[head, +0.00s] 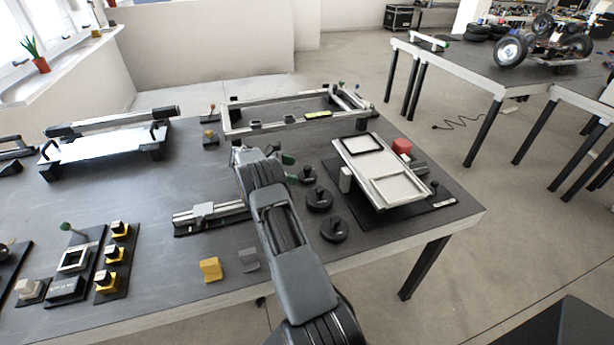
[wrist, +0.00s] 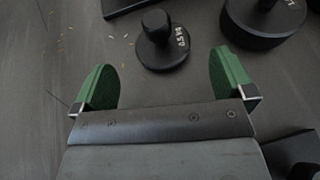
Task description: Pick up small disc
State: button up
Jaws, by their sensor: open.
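A small black disc (wrist: 172,55) with an upright round knob lies flat on the dark table, marked "0.5 kg". In the head view the small disc (head: 308,175) is the farthest in a row of black knobbed discs, just right of my gripper (head: 289,167). In the wrist view my gripper (wrist: 164,75) is open and empty. Its two green fingers are spread wide, with the disc ahead of the gap between them and apart from both.
A larger disc (wrist: 262,25) stands close to the right finger. A third disc (head: 334,231) sits nearer the table's front edge. A tilted white tray (head: 405,188) is to the right, and a metal rail device (head: 208,215) to the left.

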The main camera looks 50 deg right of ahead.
aim_at(305, 173)
jog(key=shift+p+x, duration=0.45)
jog(key=shift+x, duration=2.4)
jog(key=shift+r, duration=0.1)
jog(key=shift+c, duration=0.5)
jog(key=c, duration=1)
jog(key=shift+c, duration=0.7)
jog(key=shift+r, duration=0.15)
